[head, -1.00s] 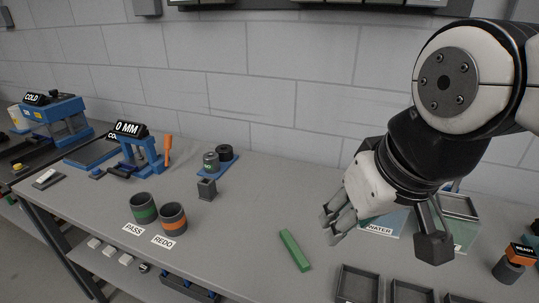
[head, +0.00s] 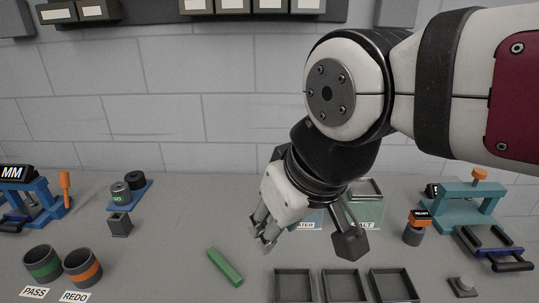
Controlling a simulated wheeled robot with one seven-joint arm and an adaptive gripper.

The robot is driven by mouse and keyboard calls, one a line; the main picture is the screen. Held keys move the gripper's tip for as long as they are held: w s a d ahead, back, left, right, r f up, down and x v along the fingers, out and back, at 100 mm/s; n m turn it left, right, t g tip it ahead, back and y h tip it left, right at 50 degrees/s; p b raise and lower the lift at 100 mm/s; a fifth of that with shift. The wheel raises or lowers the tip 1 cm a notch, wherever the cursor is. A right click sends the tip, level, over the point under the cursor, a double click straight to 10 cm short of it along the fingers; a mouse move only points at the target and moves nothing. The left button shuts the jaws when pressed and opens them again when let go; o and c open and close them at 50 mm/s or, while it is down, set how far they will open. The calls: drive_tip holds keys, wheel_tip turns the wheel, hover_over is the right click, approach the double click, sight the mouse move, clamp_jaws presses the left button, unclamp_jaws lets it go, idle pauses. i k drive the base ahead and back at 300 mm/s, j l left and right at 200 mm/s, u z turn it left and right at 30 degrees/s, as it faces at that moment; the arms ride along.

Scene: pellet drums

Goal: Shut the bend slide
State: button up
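A blue stand (head: 40,196) with a black display reading "MM" is cut off at the left edge of the head view. A dark blue piece with a dark handle (head: 14,220) lies low in its front. At the right, a teal stand (head: 462,208) with an orange knob has a dark blue slide with a black handle (head: 496,250) sticking out in front. No label shows which one is the bend slide. My gripper (head: 262,236) hangs over the middle of the bench, apart from both stands. Its fingers look apart, with nothing between them.
A green bar (head: 225,267) lies below my gripper. Three dark trays (head: 345,287) line the front. Water and salt tubs (head: 366,210) stand behind my arm. PASS and REDO cups (head: 83,266) are front left. A small cup with an orange top (head: 416,228) stands near the teal stand.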

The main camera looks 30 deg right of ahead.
sight(490, 241)
drive_tip(key=k+z, duration=0.1)
drive_tip(key=z, duration=2.05)
drive_tip(key=k+j+z, duration=0.15)
drive_tip(key=k, duration=0.3)
